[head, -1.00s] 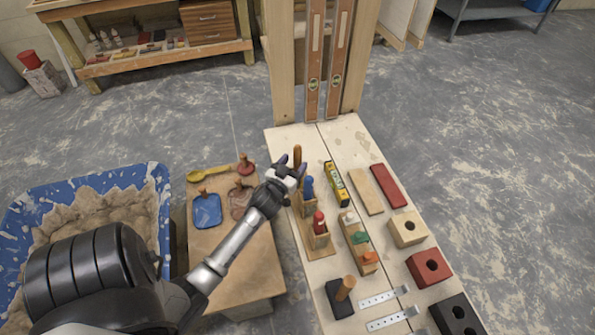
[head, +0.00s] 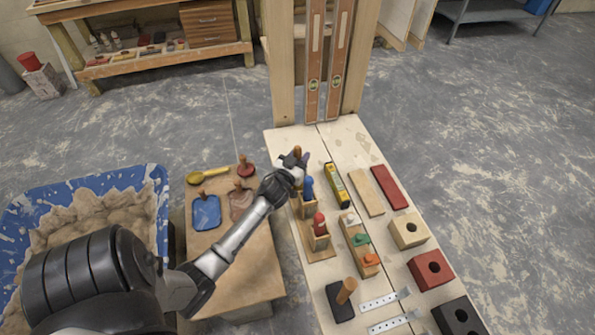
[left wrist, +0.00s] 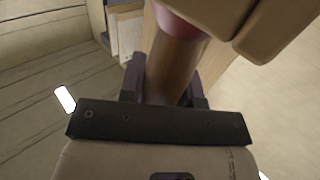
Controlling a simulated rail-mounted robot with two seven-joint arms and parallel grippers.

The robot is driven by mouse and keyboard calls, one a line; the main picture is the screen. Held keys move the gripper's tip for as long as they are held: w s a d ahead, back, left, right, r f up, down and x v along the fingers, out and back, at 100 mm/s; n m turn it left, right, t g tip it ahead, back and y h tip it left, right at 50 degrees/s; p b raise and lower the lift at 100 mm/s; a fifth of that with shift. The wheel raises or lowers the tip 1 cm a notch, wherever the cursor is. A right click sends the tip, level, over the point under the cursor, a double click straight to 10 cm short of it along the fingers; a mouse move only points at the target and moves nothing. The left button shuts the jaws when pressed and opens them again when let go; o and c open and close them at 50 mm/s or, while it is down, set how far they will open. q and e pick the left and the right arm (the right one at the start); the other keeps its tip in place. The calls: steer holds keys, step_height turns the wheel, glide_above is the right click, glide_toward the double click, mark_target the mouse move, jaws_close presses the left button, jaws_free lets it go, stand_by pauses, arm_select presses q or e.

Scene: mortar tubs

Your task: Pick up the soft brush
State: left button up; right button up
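A tool with an upright brown handle (head: 297,151) stands at the far end of the wooden rack (head: 321,254) on the bench. It may be the soft brush; no bristles show. My left gripper (head: 295,160) is at this handle, one finger on either side. In the left wrist view the brown handle (left wrist: 174,70) passes between the dark fingers (left wrist: 167,88), with a pinkish-red part above it. I cannot tell whether the fingers press on it. A blue-topped tool (head: 307,187) and a red-topped tool (head: 319,222) stand nearer in the rack. My right gripper is out of view.
Right of the rack lie a yellow level (head: 336,185), a wooden block with coloured knobs (head: 359,245) and a black float (head: 340,301). A low table (head: 235,265) with tools and a blue mortar tub (head: 160,190) stand left. Wooden uprights (head: 283,70) rise behind the bench.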

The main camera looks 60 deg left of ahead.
arm_select(q)
steer(key=c, duration=0.4)
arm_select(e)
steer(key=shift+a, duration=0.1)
arm_select(q)
steer(key=shift+o, duration=0.2)
steer(key=shift+r, duration=0.3)
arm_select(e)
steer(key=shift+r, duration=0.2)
arm_select(q)
step_height(320, 180, up, 9)
steer(key=p, duration=0.4)
steer(key=shift+r, duration=0.2)
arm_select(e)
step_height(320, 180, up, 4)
arm_select(q)
steer(key=o, duration=0.4)
steer(key=shift+c, duration=0.2)
jaws_close()
